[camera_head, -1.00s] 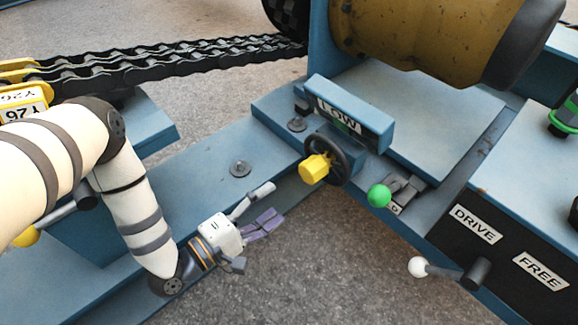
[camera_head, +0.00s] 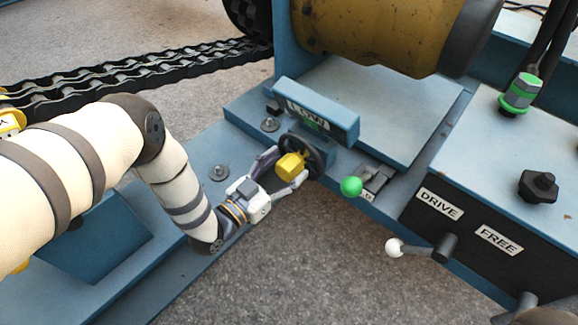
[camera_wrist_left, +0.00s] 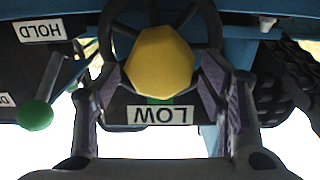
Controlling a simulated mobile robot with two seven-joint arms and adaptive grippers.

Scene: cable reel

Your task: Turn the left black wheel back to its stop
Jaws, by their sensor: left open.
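The black wheel (camera_head: 314,158) with a yellow hub knob (camera_head: 291,165) sits below the blue box marked LOW (camera_head: 318,112). My left gripper (camera_head: 283,172) is open, its fingers on either side of the yellow knob. In the left wrist view the knob (camera_wrist_left: 160,63) is between the two spread fingers, with the black wheel rim (camera_wrist_left: 115,17) behind it. A gap shows between each finger and the knob there, so it is not gripped. My right gripper is not in view.
A green-knobbed lever (camera_head: 351,187) stands just right of the wheel. A white-knobbed lever (camera_head: 394,248) is by the DRIVE and FREE labels. A yellow drum (camera_head: 385,35) is behind. A black chain (camera_head: 150,75) runs at the left.

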